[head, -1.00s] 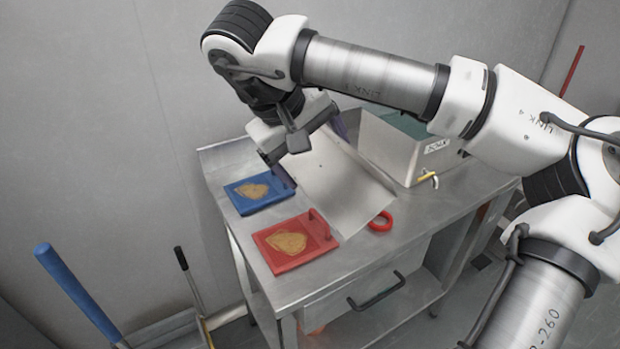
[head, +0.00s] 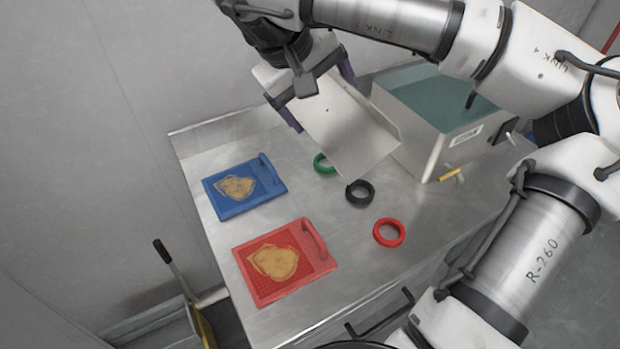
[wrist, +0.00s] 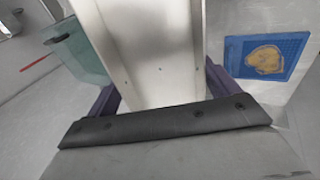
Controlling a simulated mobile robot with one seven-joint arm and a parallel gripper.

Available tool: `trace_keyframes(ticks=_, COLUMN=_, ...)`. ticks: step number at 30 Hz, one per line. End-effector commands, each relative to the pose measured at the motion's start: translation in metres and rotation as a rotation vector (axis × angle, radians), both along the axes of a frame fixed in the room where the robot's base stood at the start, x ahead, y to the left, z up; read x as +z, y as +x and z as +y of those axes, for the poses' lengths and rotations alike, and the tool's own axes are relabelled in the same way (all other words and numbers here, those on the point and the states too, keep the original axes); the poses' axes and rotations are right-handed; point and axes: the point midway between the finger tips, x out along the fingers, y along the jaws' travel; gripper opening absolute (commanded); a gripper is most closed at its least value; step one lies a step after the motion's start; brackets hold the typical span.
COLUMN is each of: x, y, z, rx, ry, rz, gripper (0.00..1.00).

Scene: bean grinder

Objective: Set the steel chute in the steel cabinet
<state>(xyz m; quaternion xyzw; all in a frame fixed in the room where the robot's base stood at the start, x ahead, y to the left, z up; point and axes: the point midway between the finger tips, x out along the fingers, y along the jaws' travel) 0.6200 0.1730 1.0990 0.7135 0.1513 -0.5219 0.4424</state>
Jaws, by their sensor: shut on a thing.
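The steel chute (head: 352,132) is a pale, bent sheet-metal trough. My gripper (head: 318,94) is shut on it, with one dark purple finger on either side. The chute is tilted, its free end slanting down to the right above the bench, beside the box. In the wrist view the chute (wrist: 156,50) runs up the middle between the fingers (wrist: 158,100). No separate piece is named as the steel cabinet; a labelled steel box (head: 422,150) with a teal top stands to the right, and I cannot tell if it is the cabinet.
The steel bench (head: 215,150) carries a blue tray (head: 218,208) and a red tray (head: 310,262), each with a tan patch. Green (head: 322,163), black (head: 360,193) and red (head: 389,232) rings lie near the chute. A yellow-handled tap (head: 450,175) sticks out from the box.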

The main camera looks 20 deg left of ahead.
Motion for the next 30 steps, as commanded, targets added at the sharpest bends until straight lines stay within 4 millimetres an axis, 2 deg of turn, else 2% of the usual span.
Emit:
trace_keyframes(ticks=9, x=-0.083, y=-0.001, z=0.0, rx=0.003, ry=-0.001, rz=0.005, gripper=0.52)
trace_keyframes(ticks=13, x=-0.113, y=-0.001, z=0.0, rx=0.002, ry=0.0, rz=0.004, gripper=0.52)
trace_keyframes(ticks=15, x=-0.125, y=-0.001, z=0.0, rx=0.003, ry=0.001, rz=0.003, gripper=0.52)
trace_keyframes(ticks=22, x=-0.145, y=0.0, z=0.0, rx=0.001, ry=0.0, rz=0.001, gripper=0.52)
trace_keyframes(ticks=30, x=-0.18, y=-0.001, z=0.0, rx=0.001, ry=0.0, rz=0.001, gripper=0.52)
